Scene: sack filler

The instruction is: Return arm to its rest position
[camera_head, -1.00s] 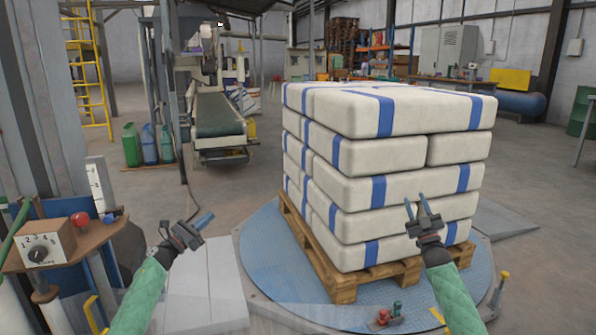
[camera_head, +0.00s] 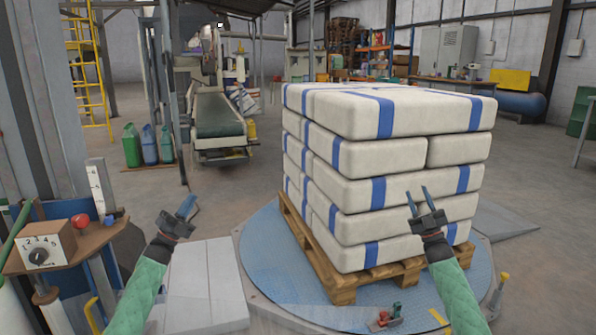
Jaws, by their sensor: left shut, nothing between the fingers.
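My left arm comes in from the lower left with a green sleeve. Its gripper (camera_head: 187,205) is shut and empty, fingers pointing up, above the floor between the control box and the turntable. My right gripper (camera_head: 416,195) is open and empty, its two blue fingers apart and pointing up. It appears in front of the stack of white sacks with blue bands (camera_head: 365,190); whether it touches them I cannot tell.
The sacks stand on a wooden pallet (camera_head: 343,291) on a round blue turntable (camera_head: 268,264). A control box with a dial (camera_head: 44,246) and a red button (camera_head: 80,221) are at the left. A conveyor (camera_head: 218,115) stands behind.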

